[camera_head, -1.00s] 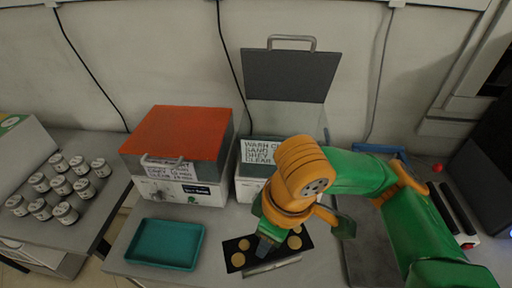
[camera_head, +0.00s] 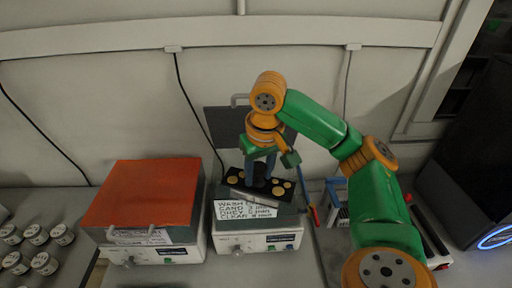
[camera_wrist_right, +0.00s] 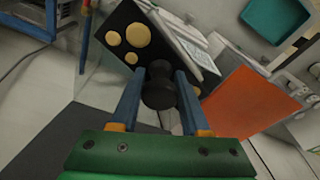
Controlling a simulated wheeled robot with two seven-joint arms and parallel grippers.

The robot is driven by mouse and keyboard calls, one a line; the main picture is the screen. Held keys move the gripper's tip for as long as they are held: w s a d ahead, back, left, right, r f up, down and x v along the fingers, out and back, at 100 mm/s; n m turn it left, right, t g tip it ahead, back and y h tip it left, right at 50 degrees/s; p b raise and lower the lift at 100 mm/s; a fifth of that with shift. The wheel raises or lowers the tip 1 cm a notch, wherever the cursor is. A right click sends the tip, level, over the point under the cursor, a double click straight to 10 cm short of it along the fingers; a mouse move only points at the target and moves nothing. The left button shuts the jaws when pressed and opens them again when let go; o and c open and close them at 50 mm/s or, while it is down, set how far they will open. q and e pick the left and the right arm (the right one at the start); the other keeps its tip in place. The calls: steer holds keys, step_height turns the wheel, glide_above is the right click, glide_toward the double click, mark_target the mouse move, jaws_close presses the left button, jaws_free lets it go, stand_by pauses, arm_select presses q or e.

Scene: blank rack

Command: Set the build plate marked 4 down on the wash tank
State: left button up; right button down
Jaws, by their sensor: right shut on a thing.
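My right gripper (camera_head: 260,179) is shut on the dark knob (camera_wrist_right: 160,88) of a black build plate (camera_head: 238,185) with several round yellow parts. The plate also shows in the right wrist view (camera_wrist_right: 128,22); I cannot read a 4 on it. The wash tank (camera_head: 228,243) is a pale box with a written label and its grey lid (camera_head: 222,122) raised behind. The plate is over the tank's top, roughly level; I cannot tell whether it touches. Gripper and plate hide the tank's opening. My left gripper is not in view.
An orange-lidded machine (camera_head: 145,192) stands close left of the tank. Jars (camera_head: 36,234) are at the far left. A blue rack (camera_head: 337,200) stands right of the tank, behind my right arm. A teal tray (camera_wrist_right: 274,18) shows in the wrist view.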

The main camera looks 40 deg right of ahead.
steer(key=w+d+p, duration=0.3)
steer(key=w+d, duration=0.1)
steer(key=w, duration=0.1)
step_height(320, 180, down, 11)
steer(key=shift+d+f+p, duration=0.15)
steer(key=shift+p, duration=0.75)
steer(key=shift+f, duration=0.1)
steer(key=shift+f, duration=0.6)
steer(key=shift+c, duration=1.9)
jaws_free()
steer(key=shift+r, duration=0.1)
